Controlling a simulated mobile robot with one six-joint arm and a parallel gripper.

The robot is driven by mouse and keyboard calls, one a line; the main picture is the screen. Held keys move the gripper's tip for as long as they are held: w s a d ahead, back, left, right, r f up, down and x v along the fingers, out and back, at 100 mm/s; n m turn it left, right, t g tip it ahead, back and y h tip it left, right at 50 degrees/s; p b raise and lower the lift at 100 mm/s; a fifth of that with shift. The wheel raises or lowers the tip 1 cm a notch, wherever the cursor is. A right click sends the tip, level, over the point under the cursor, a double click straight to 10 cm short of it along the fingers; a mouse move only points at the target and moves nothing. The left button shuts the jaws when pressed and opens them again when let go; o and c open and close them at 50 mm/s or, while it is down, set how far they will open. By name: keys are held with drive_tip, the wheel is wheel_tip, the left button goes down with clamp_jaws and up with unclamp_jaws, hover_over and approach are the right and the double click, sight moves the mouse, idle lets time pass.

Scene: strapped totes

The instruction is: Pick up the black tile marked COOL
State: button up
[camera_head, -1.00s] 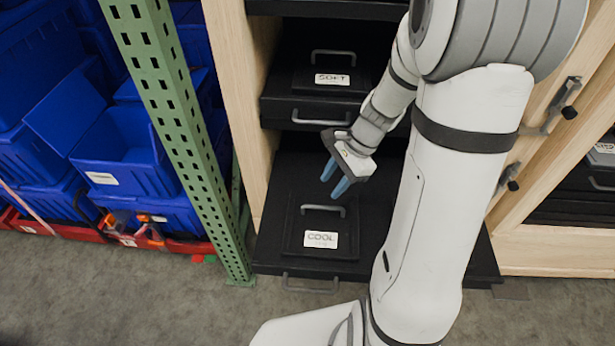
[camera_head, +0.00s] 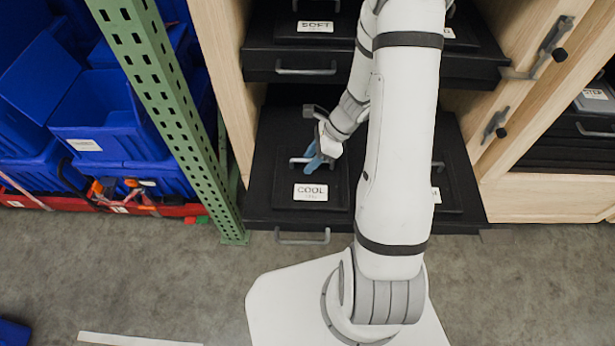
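The black tile marked COOL (camera_head: 338,195) lies on the pulled-out lower black drawer (camera_head: 262,212) of the wooden cabinet. Its white label faces up, and a grey bar handle (camera_head: 297,160) stands at its back part. My gripper (camera_head: 312,166) has blue fingers and is right at the handle, pointing down and left. The fingers overlap the right part of the handle in this view. I cannot tell whether they are around the handle or just above it, or how far apart they are.
A drawer with the SOFT tile (camera_head: 315,26) juts out above. Another labelled tile (camera_head: 447,190) lies right of my arm in the lower drawer. A green perforated post (camera_head: 165,100) stands left, beside blue bins (camera_head: 110,125). Grey floor (camera_head: 150,270) is open in front.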

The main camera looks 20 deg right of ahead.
drive_tip(key=shift+a+f, duration=0.1)
drive_tip(key=shift+f, duration=0.05)
drive_tip(key=shift+c, duration=0.6)
clamp_jaws()
